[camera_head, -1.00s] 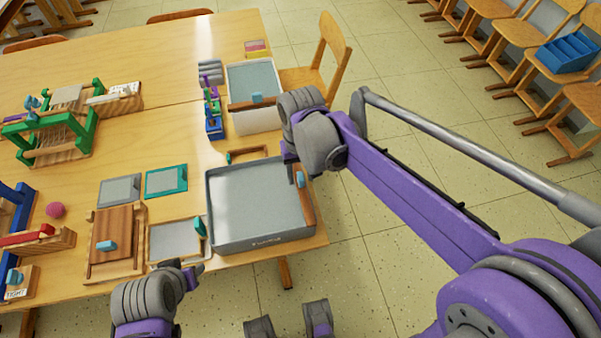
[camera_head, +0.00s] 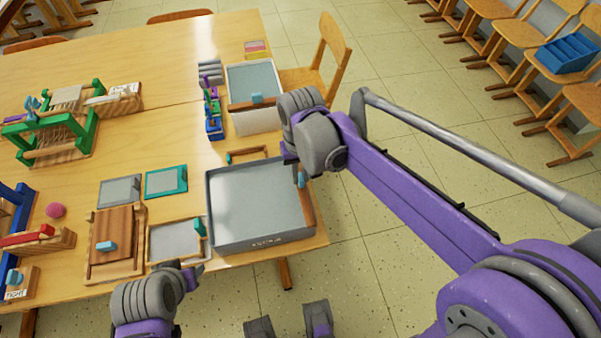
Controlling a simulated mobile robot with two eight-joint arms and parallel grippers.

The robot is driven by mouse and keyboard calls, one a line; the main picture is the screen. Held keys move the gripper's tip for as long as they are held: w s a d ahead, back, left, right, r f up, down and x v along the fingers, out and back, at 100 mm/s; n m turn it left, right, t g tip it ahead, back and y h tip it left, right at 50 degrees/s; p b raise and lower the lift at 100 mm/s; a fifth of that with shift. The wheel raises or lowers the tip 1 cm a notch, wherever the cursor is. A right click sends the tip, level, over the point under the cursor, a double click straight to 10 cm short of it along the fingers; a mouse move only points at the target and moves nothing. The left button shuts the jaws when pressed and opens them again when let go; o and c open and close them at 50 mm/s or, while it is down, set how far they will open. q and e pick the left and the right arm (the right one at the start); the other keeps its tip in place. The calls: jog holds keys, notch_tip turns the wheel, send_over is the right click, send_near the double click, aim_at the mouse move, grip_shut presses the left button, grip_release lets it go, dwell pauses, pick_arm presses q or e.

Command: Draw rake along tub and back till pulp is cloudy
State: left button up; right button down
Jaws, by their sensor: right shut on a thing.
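The grey tub (camera_head: 262,239) stands at the table's front right corner with grey pulp (camera_head: 255,200) in it. The rake (camera_head: 307,204), a wooden bar with a blue grip, lies along the tub's right side. My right gripper (camera_head: 294,158) is at the tub's far right corner, shut on the rake's blue grip; its fingers are largely hidden by my wrist. My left gripper (camera_head: 194,271) hangs in front of the table edge, left of the tub and apart from it; its finger gap is unclear.
A white tub (camera_head: 257,122) with another wooden bar stands behind. Left of the grey tub lie a framed screen (camera_head: 177,240), a wooden board (camera_head: 112,235) and a teal frame (camera_head: 166,181). A chair (camera_head: 322,62) stands right of the table.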

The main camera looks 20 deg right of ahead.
jog(key=shift+a, duration=0.1)
dwell(0.8)
jog(key=a+p, duration=0.1)
jog(key=a, duration=2.1)
jog(key=shift+w+a, duration=0.25)
jog(key=shift+w, duration=0.15)
jog(key=c, duration=0.8)
grip_release()
jog(key=shift+a, duration=0.15)
jog(key=shift+c, duration=0.2)
notch_tip(320, 180, up, 11)
jog(key=p, duration=0.1)
